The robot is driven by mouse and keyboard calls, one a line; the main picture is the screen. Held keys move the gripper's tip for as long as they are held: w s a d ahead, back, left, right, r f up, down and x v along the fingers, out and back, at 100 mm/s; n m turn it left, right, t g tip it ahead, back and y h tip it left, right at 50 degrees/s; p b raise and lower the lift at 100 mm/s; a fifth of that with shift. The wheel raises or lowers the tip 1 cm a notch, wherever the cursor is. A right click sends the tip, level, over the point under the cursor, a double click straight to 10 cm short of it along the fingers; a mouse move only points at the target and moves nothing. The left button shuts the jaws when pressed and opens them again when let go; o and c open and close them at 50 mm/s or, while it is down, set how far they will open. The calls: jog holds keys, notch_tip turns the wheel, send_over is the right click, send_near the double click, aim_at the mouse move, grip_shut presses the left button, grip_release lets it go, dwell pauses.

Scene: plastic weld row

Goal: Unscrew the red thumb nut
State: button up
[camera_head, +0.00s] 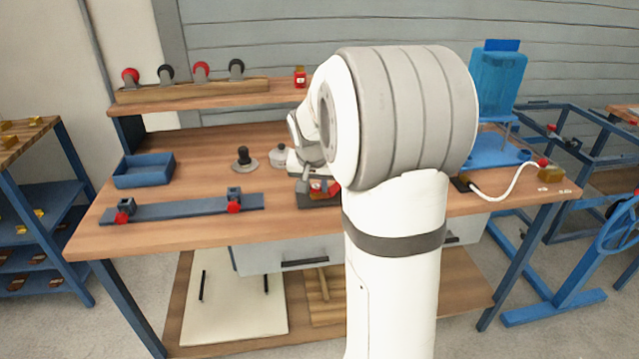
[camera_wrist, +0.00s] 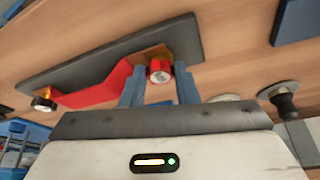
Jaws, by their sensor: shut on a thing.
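In the wrist view the red thumb nut (camera_wrist: 159,73) sits on a brown-orange piece on a dark grey plate (camera_wrist: 100,62). The two blue-grey fingers of my gripper (camera_wrist: 159,82) stand on either side of it, and my gripper is shut on it. A red bent bar (camera_wrist: 95,93) runs from near the nut toward a dark knob with a yellowish base (camera_wrist: 44,102). In the head view my arm hides my gripper and most of this fixture; part of its grey base (camera_head: 317,201) shows.
Left on the bench (camera_head: 150,235) are a blue tray (camera_head: 143,171), a black-knobbed piece (camera_head: 243,157) and a blue-grey rail (camera_head: 180,207) with red knobs. A shelf (camera_head: 190,100) stands behind. A blue machine (camera_head: 497,90) with a white hose stands right.

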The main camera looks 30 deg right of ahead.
jog(key=shift+r+n+y+p, duration=0.15)
jog(key=shift+n+y+p, duration=0.15)
jog(key=shift+n+p, duration=0.25)
jog(key=shift+c, duration=0.2)
jog(key=n+y+p, duration=0.1)
jog(key=n, duration=0.2)
jog(key=shift+d+t, duration=0.15)
jog(key=shift+t, duration=0.15)
jog(key=n+b, duration=0.1)
jog(key=n+y+b, duration=0.1)
jog(key=n, duration=0.1)
jog(key=shift+w+d+f, duration=0.1)
jog(key=shift+d+f, duration=0.05)
jog(key=shift+f, duration=0.15)
jog(key=n+y+b, duration=0.1)
jog(key=n+b, duration=0.1)
jog(key=n, duration=0.2)
jog(key=n+y+b, duration=0.1)
jog(key=n, duration=0.1)
jog(key=n+g+y, duration=0.1)
jog(key=n, duration=0.1)
jog(key=shift+w+d+r, duration=0.1)
jog(key=shift+d+r, duration=0.1)
jog(key=shift+r, duration=0.05)
jog(key=n+g+y, duration=0.1)
jog(key=n, duration=0.3)
jog(key=shift+d, duration=0.1)
jog(key=o, duration=0.9)
